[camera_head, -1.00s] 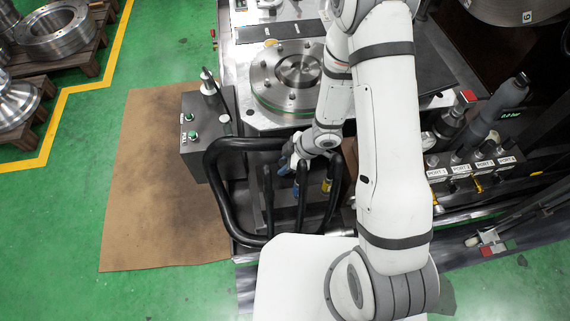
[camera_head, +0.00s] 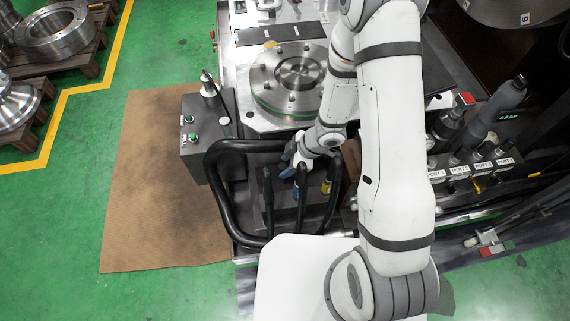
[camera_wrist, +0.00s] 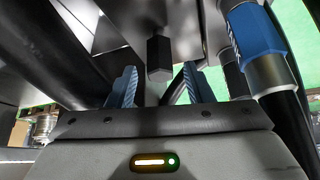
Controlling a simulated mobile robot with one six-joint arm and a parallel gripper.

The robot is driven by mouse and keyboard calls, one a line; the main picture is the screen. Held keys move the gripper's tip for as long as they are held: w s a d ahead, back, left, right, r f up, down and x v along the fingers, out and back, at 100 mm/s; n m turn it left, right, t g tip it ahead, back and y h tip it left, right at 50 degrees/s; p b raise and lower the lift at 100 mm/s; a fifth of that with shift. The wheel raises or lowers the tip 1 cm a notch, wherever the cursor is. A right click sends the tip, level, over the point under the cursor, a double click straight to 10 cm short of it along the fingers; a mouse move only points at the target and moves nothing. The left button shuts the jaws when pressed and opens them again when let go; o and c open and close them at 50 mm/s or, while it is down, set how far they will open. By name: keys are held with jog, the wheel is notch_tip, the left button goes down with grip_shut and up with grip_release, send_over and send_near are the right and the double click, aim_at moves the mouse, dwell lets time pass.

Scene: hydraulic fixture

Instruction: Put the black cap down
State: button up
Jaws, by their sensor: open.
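In the wrist view a small black hexagonal block, which looks like the black cap (camera_wrist: 159,55), stands beyond and between the two fingers. My gripper (camera_wrist: 159,69) is open, with a gap between each blue ribbed finger and the cap. In the head view my gripper (camera_head: 288,161) is low among the black hoses in front of the round steel flange. The cap cannot be made out in the head view, and what it rests on is unclear.
Thick black hoses (camera_head: 222,190) loop around my gripper. A hose with a blue collar (camera_wrist: 256,40) is close on the right in the wrist view. A grey control box (camera_head: 200,130) stands left, and a steel flange (camera_head: 270,97) lies behind. Brown matting (camera_head: 150,190) on the floor is clear.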

jog(key=p+v, duration=0.2)
jog(key=v, duration=0.3)
jog(key=shift+d+r, duration=0.2)
jog(key=shift+r, duration=0.15)
jog(key=shift+r, duration=0.1)
